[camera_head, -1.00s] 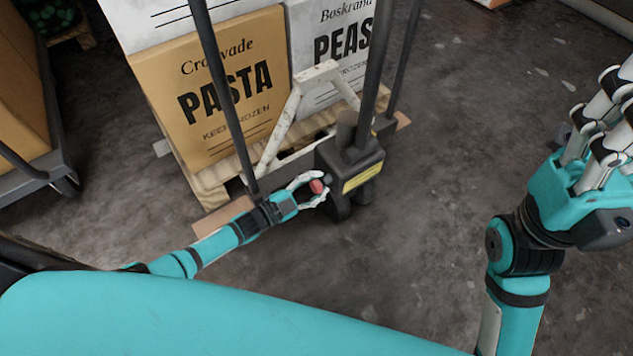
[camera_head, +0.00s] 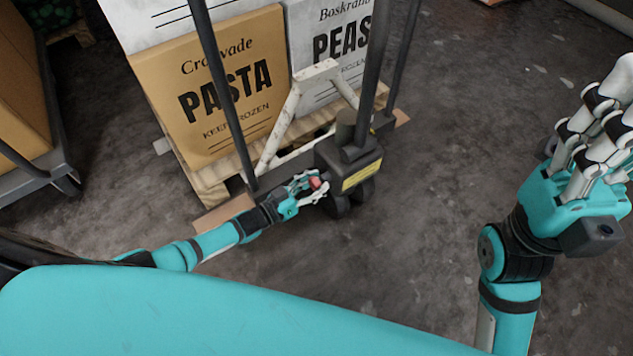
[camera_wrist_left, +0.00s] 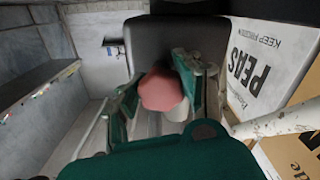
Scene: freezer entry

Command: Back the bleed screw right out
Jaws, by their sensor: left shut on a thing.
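The bleed screw has a red faceted head (camera_head: 315,183) and sits at the side of the dark pump housing (camera_head: 348,165) of a pallet jack. My left gripper (camera_head: 312,187) is shut on the head, with its fingers on either side. In the left wrist view the red head (camera_wrist_left: 160,90) shows between the fingers, with a pale round part below it. I cannot tell how far the screw is out of the housing. My right gripper (camera_head: 610,115) is raised at the right edge, away from the jack, its fingers apart and empty.
The jack's white frame (camera_head: 282,128) and dark upright bars (camera_head: 222,90) stand behind my left gripper. A wooden pallet (camera_head: 212,187) carries a brown pasta box (camera_head: 225,130) and a white peas box (camera_head: 335,70). A dark cart (camera_head: 40,180) stands at left. The floor at right is clear.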

